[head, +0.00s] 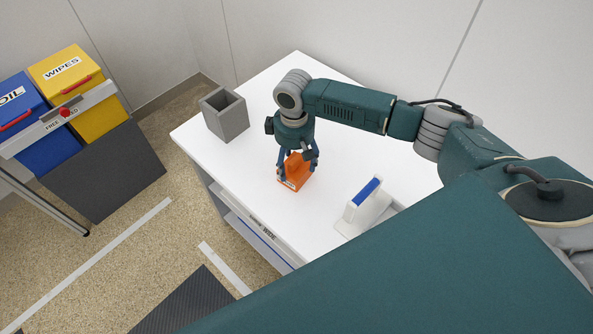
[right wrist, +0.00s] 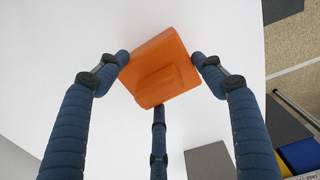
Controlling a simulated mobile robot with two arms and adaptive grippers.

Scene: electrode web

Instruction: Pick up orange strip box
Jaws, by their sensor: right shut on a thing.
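The orange strip box (head: 291,183) is on or just above the white cabinet top in the head view; I cannot tell whether it touches. My right gripper (head: 297,166) is above it, pointing down, with its fingers around it. In the right wrist view the orange box (right wrist: 160,70) sits between the fingertips of the right gripper (right wrist: 163,72), which are shut on it from the sides, with a third finger below. A pale label shows on its front in the head view. My left gripper is not in view.
The white cabinet top (head: 262,93) carries a grey open holder (head: 228,118) at the left and a white block with a blue top (head: 365,203) to the right. Yellow (head: 90,112) and blue (head: 48,150) bins stand at far left. The cabinet top behind the arm is clear.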

